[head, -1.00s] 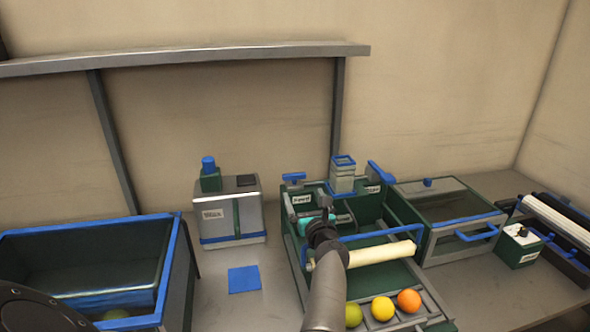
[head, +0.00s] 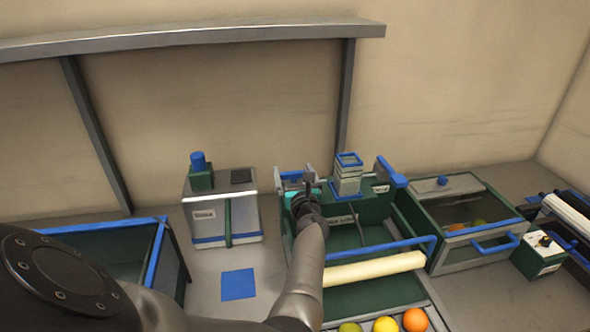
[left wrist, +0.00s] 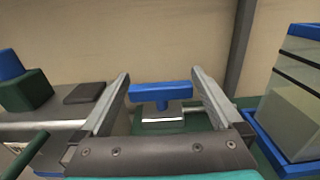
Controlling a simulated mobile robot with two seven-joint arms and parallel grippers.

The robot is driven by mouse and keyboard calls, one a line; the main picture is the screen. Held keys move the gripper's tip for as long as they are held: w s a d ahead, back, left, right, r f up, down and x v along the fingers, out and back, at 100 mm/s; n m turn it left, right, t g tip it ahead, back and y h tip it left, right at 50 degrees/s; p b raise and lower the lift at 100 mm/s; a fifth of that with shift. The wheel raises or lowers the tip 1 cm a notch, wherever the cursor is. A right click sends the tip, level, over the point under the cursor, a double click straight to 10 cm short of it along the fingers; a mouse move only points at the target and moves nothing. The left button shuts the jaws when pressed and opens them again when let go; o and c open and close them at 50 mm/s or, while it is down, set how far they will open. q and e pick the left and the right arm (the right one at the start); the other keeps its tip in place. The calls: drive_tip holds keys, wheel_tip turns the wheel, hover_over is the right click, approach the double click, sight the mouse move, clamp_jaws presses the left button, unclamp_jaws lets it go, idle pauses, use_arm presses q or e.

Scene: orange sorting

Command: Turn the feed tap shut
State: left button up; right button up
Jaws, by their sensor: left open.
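The feed tap (head: 291,175) is a blue bar handle at the back left corner of the green washing unit (head: 372,222). In the left wrist view the tap (left wrist: 160,95) is a blue T-shape with its bar lying crosswise. My left gripper (head: 294,181) is open at the tap, with one grey finger on each side of it. In the left wrist view the open fingers of the gripper (left wrist: 160,78) frame the bar, whose ends come close to both fingers. Contact cannot be told. The gripper hides the label below the tap. My right gripper is not in view.
A blue-topped tower (head: 347,175) stands right of the tap, and a second blue handle (head: 391,172) is beyond it. A grey labelled box (head: 222,210) stands to the left. A cream roller (head: 375,268) and several fruits lie in front. A lidded bin (head: 465,215) stands right.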

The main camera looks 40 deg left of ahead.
use_arm(q)
drive_tip(key=shift+c, duration=1.3)
drive_tip(key=c, duration=0.8)
